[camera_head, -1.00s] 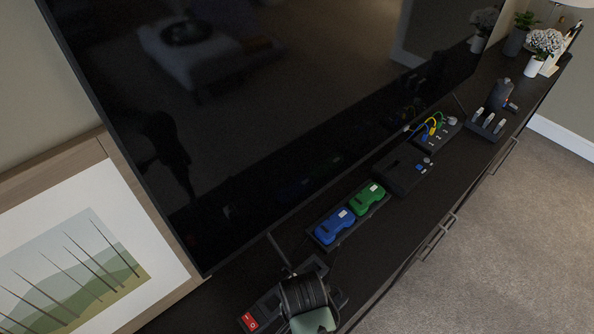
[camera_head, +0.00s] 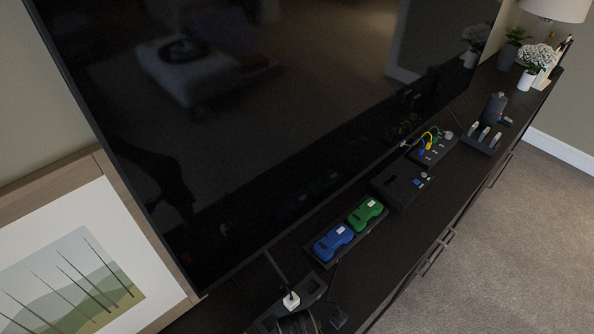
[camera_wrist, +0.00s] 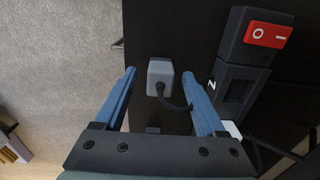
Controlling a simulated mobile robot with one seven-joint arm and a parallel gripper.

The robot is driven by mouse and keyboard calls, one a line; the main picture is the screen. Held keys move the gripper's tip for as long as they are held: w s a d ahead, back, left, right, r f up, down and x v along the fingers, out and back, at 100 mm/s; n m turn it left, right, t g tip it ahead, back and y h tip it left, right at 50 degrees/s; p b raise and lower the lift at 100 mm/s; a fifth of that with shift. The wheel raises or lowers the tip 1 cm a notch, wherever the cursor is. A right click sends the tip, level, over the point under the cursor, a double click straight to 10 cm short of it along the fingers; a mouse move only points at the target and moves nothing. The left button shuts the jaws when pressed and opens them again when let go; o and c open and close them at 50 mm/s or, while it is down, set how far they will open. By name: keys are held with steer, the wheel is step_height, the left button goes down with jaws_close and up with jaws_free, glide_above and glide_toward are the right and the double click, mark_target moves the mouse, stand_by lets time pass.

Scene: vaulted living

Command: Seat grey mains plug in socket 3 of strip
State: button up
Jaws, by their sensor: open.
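The grey mains plug (camera_wrist: 160,74) lies on the dark cabinet top in the wrist view, its dark cord curving right. My gripper (camera_wrist: 158,76) is open, with one blue finger on each side of the plug. I cannot tell whether the fingertips are level with it or above it. A white plug (camera_wrist: 232,129) is at the strip, partly hidden by my right finger. In the head view, a white plug (camera_head: 291,301) stands on the strip (camera_head: 312,287).
A tray with blue (camera_head: 333,243) and green (camera_head: 366,212) devices stands beyond the strip, then a black box (camera_head: 398,187) and a block with coloured cables (camera_head: 435,148). The large television (camera_head: 270,110) rises behind. The cabinet's front edge is close to the plug.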

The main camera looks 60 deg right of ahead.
jaws_close()
steer(key=shift+r, duration=0.1)
